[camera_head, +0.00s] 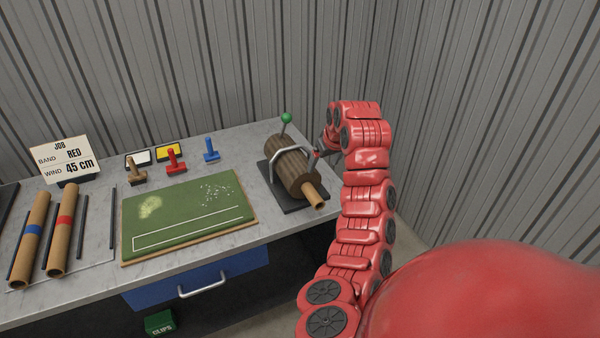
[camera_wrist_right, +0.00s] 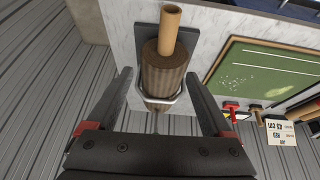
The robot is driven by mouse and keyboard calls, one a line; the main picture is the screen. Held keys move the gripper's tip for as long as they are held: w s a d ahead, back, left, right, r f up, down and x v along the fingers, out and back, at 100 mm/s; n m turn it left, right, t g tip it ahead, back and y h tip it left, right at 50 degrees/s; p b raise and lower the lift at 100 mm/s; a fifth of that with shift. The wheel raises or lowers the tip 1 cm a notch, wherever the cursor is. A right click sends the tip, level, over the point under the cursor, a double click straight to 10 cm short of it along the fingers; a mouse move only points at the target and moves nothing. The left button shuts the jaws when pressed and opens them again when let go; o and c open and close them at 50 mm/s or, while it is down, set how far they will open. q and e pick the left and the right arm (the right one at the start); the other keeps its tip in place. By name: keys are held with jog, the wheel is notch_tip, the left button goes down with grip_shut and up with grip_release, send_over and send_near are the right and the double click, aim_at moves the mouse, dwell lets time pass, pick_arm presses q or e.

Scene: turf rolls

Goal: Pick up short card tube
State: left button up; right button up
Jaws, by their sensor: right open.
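A brown card tube end (camera_head: 314,195) sticks out of the near end of a dark brown roll (camera_head: 292,165); the rest of that tube is hidden. In the right wrist view the tube (camera_wrist_right: 170,28) points away from me, beyond the roll (camera_wrist_right: 163,78). My left gripper is out of view.
A metal bail (camera_head: 273,160) and a green-knobbed lever (camera_head: 286,119) stand at the roll. A green turf mat (camera_head: 185,220) lies mid-bench, with stampers (camera_head: 174,161) behind. A sign (camera_head: 66,158) reads band red, wind 45 cm. Corrugated walls close off the back and right.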

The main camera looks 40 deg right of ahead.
jog(key=s, duration=0.1)
jog(key=b, duration=0.3)
send_near(313, 191)
jog(key=shift+w+d+f+g, duration=0.1)
jog(key=shift+w+d+g, duration=0.2)
jog(key=shift+d, duration=0.25)
jog(key=f, duration=0.1)
jog(key=w+f+p, duration=0.1)
jog(key=f+p, duration=0.1)
jog(key=shift+w+d+f+y, duration=0.15)
jog(key=shift+w+f+y, duration=0.05)
jog(key=shift+w+y, duration=0.1)
jog(key=shift+w+f, duration=0.15)
jog(key=shift+f, duration=0.4)
jog(key=p+x, duration=0.3)
jog(key=x, duration=0.1)
jog(key=shift+a, duration=0.25)
jog(key=shift+w+d+f, duration=0.1)
jog(key=shift+w+f, duration=0.15)
jog(key=shift+f, duration=0.35)
grip_shut()
